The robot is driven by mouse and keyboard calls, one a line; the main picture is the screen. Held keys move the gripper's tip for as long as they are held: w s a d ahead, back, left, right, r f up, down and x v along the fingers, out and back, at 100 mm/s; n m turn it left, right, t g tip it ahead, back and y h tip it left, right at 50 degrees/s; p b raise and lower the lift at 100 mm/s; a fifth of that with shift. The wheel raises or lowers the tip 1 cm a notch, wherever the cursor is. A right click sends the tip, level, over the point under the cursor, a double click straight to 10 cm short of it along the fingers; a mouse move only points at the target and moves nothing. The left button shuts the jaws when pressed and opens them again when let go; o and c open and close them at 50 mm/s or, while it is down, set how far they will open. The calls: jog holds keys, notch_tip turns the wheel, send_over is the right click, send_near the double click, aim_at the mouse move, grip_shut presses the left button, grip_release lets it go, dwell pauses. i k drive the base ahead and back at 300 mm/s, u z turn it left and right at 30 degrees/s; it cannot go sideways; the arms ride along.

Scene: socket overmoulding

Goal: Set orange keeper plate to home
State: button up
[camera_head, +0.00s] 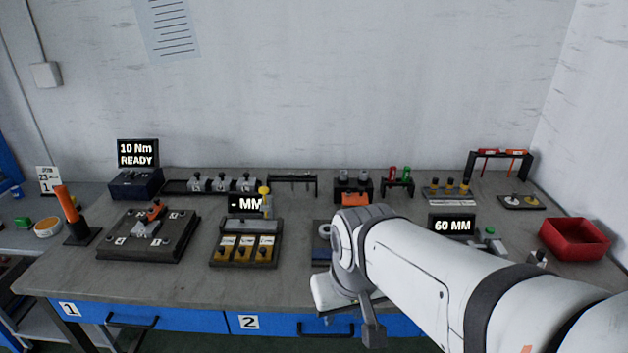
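An orange piece (155,210) sits on top of a grey block on the dark fixture plate (122,219) at the left of the bench. Another orange piece (355,199) shows at the front of a black stand in the middle, just behind my arm. I cannot tell which of them is the keeper plate. My gripper (371,328) hangs over the bench's front edge, right of centre and apart from both pieces. Its fingers are too hidden to show whether it is open or shut. My arm hides part of the bench behind it.
A three-slot holder (245,242) stands left of my arm. A yellow-topped post (265,200) rises behind it. Small racks line the back. An orange-handled tool (66,204) stands at the left. A red bin (573,239) is at the right. The front left bench strip is clear.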

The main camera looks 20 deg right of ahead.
aim_at(360, 199)
jog(key=z, duration=0.65)
jog(key=i, duration=0.7)
jog(key=u, duration=0.1)
